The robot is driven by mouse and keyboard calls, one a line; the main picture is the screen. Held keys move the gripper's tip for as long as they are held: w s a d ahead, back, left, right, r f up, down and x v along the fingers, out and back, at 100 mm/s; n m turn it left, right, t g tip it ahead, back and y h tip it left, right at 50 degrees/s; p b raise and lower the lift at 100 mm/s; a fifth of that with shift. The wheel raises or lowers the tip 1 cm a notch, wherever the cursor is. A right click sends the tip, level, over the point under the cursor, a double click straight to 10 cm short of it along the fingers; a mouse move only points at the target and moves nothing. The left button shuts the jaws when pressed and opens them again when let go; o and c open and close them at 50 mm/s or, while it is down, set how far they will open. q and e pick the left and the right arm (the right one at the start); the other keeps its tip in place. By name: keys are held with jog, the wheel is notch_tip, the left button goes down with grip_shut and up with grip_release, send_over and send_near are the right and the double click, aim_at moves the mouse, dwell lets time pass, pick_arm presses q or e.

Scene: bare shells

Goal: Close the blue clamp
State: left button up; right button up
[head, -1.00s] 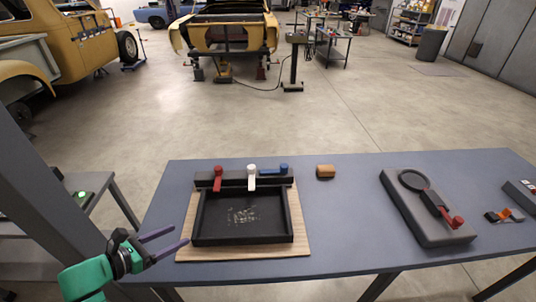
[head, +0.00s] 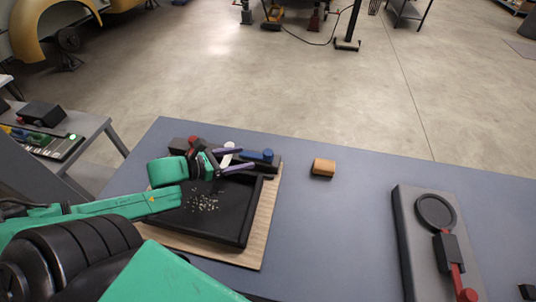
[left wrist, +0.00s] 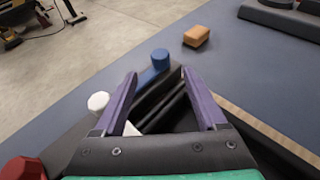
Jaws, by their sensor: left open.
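The blue clamp (head: 262,156) sits at the right end of the dark bar along the back of the black tray (head: 215,228). Its lever lies roughly along the bar. The white clamp (head: 228,149) and the red clamp (head: 194,143) are to its left. My left gripper (head: 247,158) is open and empty, its two purple fingers pointing at the blue clamp. In the left wrist view, the blue knob (left wrist: 160,58) shows between and just beyond the fingertips (left wrist: 158,77); I cannot tell whether they touch. The white knob (left wrist: 98,101) is left of the fingers. My right gripper is not in view.
The tray rests on a wooden board (head: 262,215) on the blue-grey table (head: 330,235). An orange-brown block (head: 323,167) lies right of the clamps. A grey fixture with a ring and red lever (head: 420,235) is further right. The table between is clear.

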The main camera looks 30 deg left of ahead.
aim_at(266, 153)
pick_arm(q)
jog(key=b+x, duration=0.1)
jog(key=x, duration=0.3)
jog(key=shift+w+d+f, duration=0.1)
jog(key=shift+w+d, duration=0.05)
jog(key=shift+w, duration=0.15)
jog(key=b+x, duration=0.1)
jog(key=x, duration=0.2)
jog(key=shift+w+d+f+b, duration=0.15)
jog(key=shift+w+d+b, duration=0.1)
jog(key=shift+w+b, duration=0.2)
jog(key=shift+w+d+f, duration=0.1)
jog(key=shift+w, duration=0.15)
jog(key=shift+x, duration=0.8)
jog(key=shift+s, duration=0.15)
grip_shut()
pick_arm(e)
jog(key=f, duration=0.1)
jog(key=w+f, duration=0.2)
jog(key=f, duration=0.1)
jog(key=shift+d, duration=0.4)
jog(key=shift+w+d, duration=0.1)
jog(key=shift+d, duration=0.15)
